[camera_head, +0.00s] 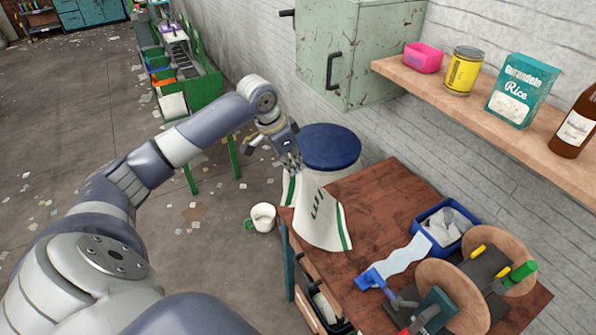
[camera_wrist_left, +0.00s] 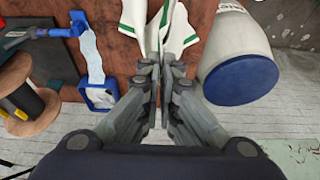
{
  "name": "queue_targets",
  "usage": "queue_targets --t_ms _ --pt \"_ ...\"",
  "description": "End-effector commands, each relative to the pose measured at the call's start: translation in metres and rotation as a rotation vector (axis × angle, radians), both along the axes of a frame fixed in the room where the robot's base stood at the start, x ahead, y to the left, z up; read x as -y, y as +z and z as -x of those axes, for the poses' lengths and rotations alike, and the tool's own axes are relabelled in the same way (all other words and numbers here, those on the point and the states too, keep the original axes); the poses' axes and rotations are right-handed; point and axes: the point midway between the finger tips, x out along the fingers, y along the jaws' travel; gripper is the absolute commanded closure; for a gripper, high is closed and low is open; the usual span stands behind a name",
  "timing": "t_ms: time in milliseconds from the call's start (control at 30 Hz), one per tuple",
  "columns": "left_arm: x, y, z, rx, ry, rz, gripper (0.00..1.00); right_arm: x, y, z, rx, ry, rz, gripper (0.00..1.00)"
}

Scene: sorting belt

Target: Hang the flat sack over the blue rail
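The flat sack (camera_head: 322,218) is white cloth with green stripes and dark lettering. In the head view it slopes down from my left gripper (camera_head: 290,160) over the left edge of the wooden table. In the left wrist view its gathered white and green end (camera_wrist_left: 158,22) runs in between the fingertips of my left gripper (camera_wrist_left: 160,75), which are closed together on it. How much cloth is between the fingers is hidden. I cannot make out a blue rail in either view. My right gripper is in neither view.
A pale barrel with a blue lid (camera_head: 330,146) stands close behind the gripper. The table (camera_head: 385,190) bears a blue bin (camera_head: 450,240), a blue-handled tool and wooden spools (camera_head: 455,290). A white mug (camera_head: 263,217) is left of the table. A green cabinet (camera_head: 355,50) hangs above.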

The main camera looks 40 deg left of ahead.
Motion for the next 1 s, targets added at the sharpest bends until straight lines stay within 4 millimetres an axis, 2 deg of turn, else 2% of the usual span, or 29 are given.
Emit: queue_targets --t_ms 1000 --pt "-0.017 0.115 0.04 0.003 0.001 -0.001 1.0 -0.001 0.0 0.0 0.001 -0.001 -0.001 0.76"
